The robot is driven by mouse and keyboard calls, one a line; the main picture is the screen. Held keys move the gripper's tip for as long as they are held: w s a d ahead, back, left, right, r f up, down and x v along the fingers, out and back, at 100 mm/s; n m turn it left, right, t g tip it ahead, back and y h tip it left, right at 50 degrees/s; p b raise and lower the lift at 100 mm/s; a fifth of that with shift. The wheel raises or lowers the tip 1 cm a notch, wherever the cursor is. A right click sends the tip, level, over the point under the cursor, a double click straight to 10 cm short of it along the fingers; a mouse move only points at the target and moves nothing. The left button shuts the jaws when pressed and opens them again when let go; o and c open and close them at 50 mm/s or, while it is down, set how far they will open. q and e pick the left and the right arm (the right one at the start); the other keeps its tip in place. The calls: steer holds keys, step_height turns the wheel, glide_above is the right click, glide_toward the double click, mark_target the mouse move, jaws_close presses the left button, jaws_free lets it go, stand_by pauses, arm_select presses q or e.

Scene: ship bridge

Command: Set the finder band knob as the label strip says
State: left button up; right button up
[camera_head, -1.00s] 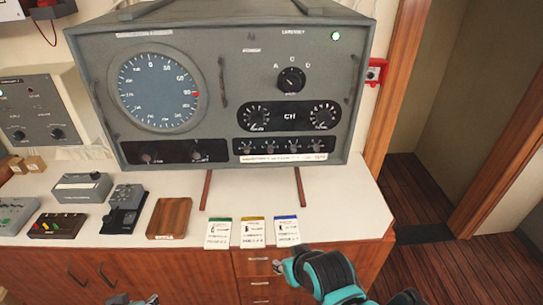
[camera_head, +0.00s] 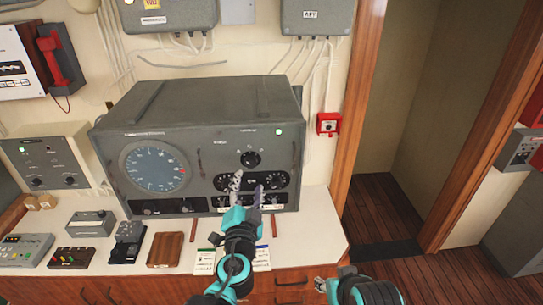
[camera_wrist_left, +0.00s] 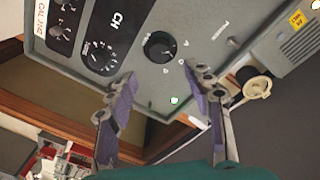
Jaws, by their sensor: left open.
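The finder (camera_head: 205,110) is a big grey box on the counter with a round blue dial (camera_head: 155,167). Its band knob (camera_head: 251,159) is black and round, at the upper right of the front, with letters around it; its setting is too small to read surely. In the left wrist view the knob (camera_wrist_left: 158,46) stands beyond the fingertips, apart from them. A white label strip (camera_wrist_left: 42,18) shows there, only partly legible. My left gripper (camera_head: 247,184) is open and empty, before the panel just below the knob. My right gripper (camera_head: 320,285) is low by the drawers, its jaws unclear.
Two small dials on a black plate (camera_head: 222,182) lie just below the knob. Cards (camera_head: 262,258), a wooden block (camera_head: 165,248) and small devices lie on the counter (camera_head: 325,225). A red wall box (camera_head: 328,124) is right of the finder; a doorway lies beyond.

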mark_target(251, 164)
arm_select(q)
steer(key=w, duration=0.8)
steer(key=shift+d+f, duration=0.1)
steer(key=shift+d, duration=0.2)
steer(key=c, duration=1.2)
